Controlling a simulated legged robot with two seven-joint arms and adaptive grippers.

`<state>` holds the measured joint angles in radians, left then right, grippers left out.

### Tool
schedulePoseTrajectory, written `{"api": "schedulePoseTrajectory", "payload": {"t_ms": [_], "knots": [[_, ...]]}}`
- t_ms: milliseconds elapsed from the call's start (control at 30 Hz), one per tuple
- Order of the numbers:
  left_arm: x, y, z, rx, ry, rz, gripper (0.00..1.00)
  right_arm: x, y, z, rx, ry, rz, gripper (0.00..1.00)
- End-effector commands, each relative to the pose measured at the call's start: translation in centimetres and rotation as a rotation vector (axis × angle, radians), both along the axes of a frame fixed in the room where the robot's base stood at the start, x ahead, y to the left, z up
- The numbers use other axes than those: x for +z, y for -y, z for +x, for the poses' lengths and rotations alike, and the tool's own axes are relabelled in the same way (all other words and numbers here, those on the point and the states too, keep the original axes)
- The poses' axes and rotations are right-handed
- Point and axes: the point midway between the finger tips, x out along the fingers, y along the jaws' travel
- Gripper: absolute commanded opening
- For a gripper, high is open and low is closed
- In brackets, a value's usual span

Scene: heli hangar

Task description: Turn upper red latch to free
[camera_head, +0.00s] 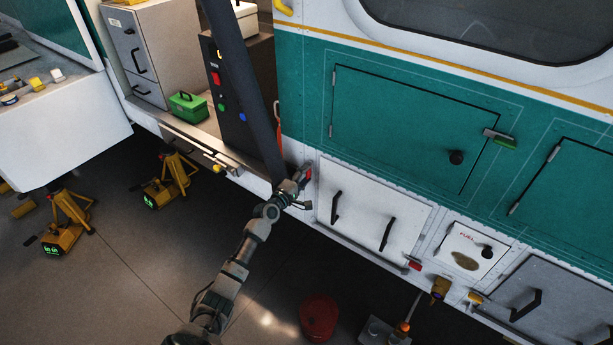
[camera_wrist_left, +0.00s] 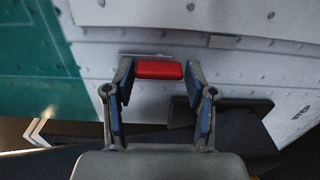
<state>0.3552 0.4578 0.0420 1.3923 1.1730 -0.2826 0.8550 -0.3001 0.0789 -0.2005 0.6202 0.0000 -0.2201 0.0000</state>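The upper red latch (camera_head: 309,174) is on the white panel at the left end of the white hatch, partly hidden by my left gripper (camera_head: 300,179). In the left wrist view, the red latch (camera_wrist_left: 159,69) is a short bar lying crosswise between the fingertips of my left gripper (camera_wrist_left: 159,75). The blue-padded fingers are spread, one near each end of the bar. A second red latch (camera_head: 414,264) sits at the hatch's lower right. My right gripper is not in view.
The white hatch (camera_head: 372,212) has two black handles. A dark slanted post (camera_head: 245,90) stands close behind my left gripper. A green box (camera_head: 188,107) sits in the open bay. Yellow jacks (camera_head: 68,222) and a red round object (camera_head: 318,317) are on the floor.

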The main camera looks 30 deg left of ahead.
Motion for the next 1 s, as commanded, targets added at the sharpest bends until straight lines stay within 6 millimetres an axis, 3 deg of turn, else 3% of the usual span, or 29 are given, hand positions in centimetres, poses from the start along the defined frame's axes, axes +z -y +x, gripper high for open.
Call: {"api": "schedulePoseTrajectory", "payload": {"t_ms": [333, 467, 800, 1000], "knots": [[0.0, 0.2, -0.1, -0.004, -0.001, 0.001, 0.73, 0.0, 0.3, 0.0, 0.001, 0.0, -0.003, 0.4], [-0.1, 0.2, -1.1, -0.004, -0.001, 0.001, 0.73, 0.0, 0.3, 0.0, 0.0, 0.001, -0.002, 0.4], [-0.3, -0.7, -8.2, -0.003, -0.003, 0.0, 0.73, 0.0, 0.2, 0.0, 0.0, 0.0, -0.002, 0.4], [-0.4, -1.0, -11.1, -0.003, -0.003, -0.001, 0.73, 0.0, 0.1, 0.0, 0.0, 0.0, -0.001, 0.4]]}}
